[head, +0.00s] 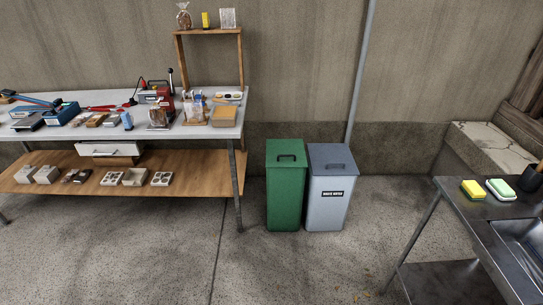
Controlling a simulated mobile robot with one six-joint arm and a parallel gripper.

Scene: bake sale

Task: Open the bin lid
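Two tall bins stand side by side on the floor against the wall in the head view. The green bin (286,196) has a flat green lid (286,153) with a dark handle, and the lid is shut. The grey bin (329,205) to its right has a grey lid (331,156) with a handle, also shut, and a dark label with white lettering too small to read surely on its front. My gripper is not in view.
A workbench (240,97) with tools, bagged goods and a lower wooden shelf (215,180) stands left of the bins. A metal sink table (470,215) with two sponges is at the right. The concrete floor (270,270) before the bins is clear.

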